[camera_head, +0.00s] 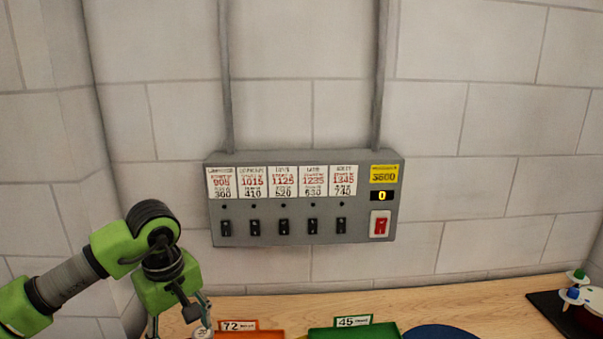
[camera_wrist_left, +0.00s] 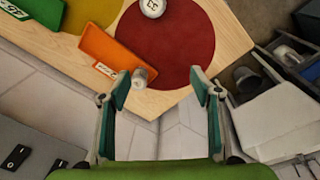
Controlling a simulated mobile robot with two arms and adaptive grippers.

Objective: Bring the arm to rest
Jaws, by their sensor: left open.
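My left gripper (camera_head: 180,324) hangs at the lower left in the head view, its fingers pointing down near the bench's left end. In the left wrist view its two green-padded fingers (camera_wrist_left: 162,88) are spread apart with nothing held between them. A small pale cylinder (camera_wrist_left: 143,76) stands on the bench beside the orange tray (camera_wrist_left: 112,57), beyond the fingertips. A small white-topped piece (camera_head: 202,333) shows next to the gripper in the head view. My right gripper is in neither view.
A grey switch panel (camera_head: 300,238) with labels, black switches and a red switch is on the wall. The wooden bench (camera_head: 480,300) carries an orange tray (camera_head: 250,335), a green tray (camera_head: 355,332) and a blue disc (camera_head: 440,332). A red disc (camera_wrist_left: 175,45) bears a round dial marked 33 (camera_wrist_left: 152,7).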

